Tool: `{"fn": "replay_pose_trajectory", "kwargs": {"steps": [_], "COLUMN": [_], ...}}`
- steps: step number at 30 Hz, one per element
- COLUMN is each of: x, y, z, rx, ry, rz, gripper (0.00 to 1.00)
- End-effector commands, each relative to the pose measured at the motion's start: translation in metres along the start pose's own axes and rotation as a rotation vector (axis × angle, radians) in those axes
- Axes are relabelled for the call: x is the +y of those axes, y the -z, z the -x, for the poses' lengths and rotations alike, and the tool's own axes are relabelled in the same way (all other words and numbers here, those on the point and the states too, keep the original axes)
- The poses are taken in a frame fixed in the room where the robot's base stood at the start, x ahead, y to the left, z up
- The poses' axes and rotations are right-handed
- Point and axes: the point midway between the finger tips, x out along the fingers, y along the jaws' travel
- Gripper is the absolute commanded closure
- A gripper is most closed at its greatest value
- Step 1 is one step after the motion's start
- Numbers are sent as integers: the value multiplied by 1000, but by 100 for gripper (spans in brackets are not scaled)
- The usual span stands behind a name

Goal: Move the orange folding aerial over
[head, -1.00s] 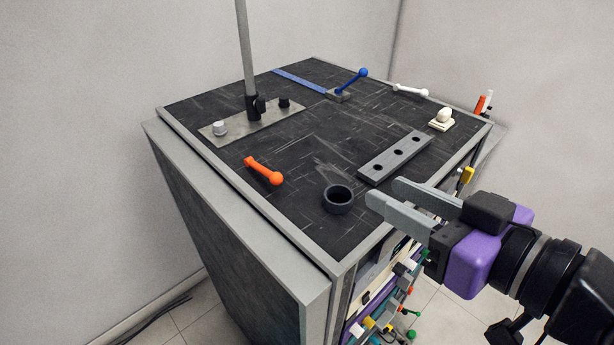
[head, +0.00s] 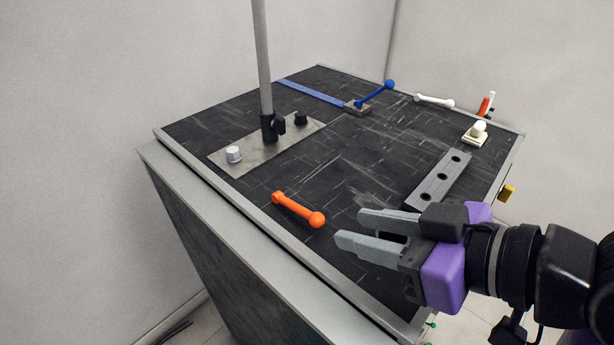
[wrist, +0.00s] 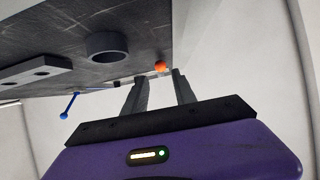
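The orange folding aerial (head: 298,209) lies folded down on the dark top of the cabinet, near its left front edge, with its ball end toward my gripper. My gripper (head: 348,228) is open and empty, its two grey fingers apart, to the right of the aerial's ball and clear of it. In the wrist view the orange ball (wrist: 160,66) shows beyond and between the open fingertips (wrist: 158,76). The rest of the aerial is hardly visible there.
A metal plate with a tall pole (head: 262,70) and knobs stands behind the aerial. A blue aerial (head: 375,93) is tilted up at the back. A grey block with holes (head: 440,180) is to the right. A dark ring (wrist: 107,45) shows in the wrist view.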

Motion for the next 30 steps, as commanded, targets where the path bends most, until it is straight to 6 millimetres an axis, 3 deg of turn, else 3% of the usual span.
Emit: {"fn": "replay_pose_trajectory", "kwargs": {"steps": [16,21,30], "x": [-1,-1,-1], "y": [-4,0,6], "z": [-75,-70,-67], "rx": [0,1,3], "ry": [3,1,0], "rz": [3,0,1], "gripper": [67,100,100]}}
